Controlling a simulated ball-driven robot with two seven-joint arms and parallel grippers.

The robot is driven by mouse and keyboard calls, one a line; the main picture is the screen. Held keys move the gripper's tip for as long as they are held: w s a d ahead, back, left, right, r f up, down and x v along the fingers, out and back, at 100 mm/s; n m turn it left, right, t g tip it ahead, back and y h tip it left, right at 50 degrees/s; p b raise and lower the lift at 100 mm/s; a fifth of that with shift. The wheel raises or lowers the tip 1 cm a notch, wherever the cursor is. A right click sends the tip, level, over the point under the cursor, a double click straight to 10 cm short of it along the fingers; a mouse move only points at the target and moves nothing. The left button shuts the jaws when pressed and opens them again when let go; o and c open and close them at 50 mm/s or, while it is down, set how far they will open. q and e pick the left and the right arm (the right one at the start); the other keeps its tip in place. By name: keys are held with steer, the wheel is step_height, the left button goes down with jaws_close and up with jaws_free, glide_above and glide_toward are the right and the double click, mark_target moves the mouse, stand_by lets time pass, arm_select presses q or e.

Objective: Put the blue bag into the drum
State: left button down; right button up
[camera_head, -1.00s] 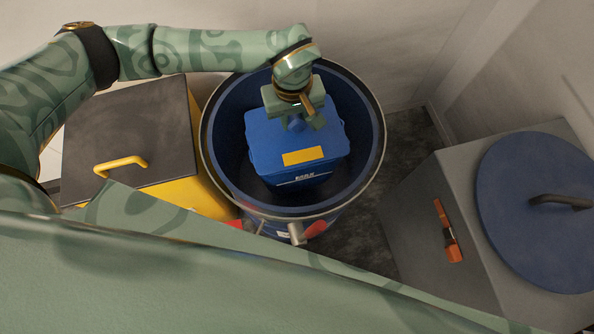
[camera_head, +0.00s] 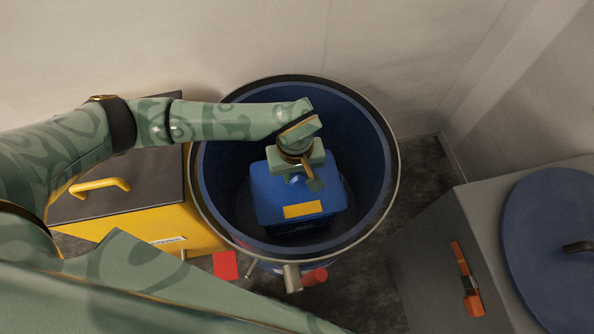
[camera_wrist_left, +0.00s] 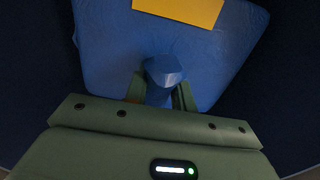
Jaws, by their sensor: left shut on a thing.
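The blue bag (camera_head: 268,192) with a yellow label hangs inside the open drum (camera_head: 221,228), below its rim. In the left wrist view the bag (camera_wrist_left: 105,50) fills the upper middle, with the dark drum interior around it. My left gripper (camera_head: 298,180) reaches over the drum's rim and is shut on the knob-like top of the bag. That top shows between the two fingers (camera_wrist_left: 160,92) in the left wrist view. I cannot tell whether the bag touches the drum's bottom. My right gripper is not in view.
A yellow box (camera_head: 190,226) with a dark lid and yellow handle stands left of the drum. A grey cabinet (camera_head: 430,240) with a round blue lid (camera_head: 545,235) and an orange latch (camera_head: 466,280) stands at the right. A wall is close behind the drum.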

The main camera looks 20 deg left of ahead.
arm_select(q)
steer(key=shift+r, duration=0.15)
steer(key=c, duration=1.2)
jaws_free()
steer(key=shift+s, duration=0.1)
steer(key=shift+o, duration=0.2)
steer(key=shift+r, duration=0.3)
step_height(320, 180, up, 10)
steer(key=p, duration=0.5)
steer(key=shift+r+p, duration=0.2)
steer(key=shift+p, duration=0.2)
steer(key=shift+r, duration=0.45)
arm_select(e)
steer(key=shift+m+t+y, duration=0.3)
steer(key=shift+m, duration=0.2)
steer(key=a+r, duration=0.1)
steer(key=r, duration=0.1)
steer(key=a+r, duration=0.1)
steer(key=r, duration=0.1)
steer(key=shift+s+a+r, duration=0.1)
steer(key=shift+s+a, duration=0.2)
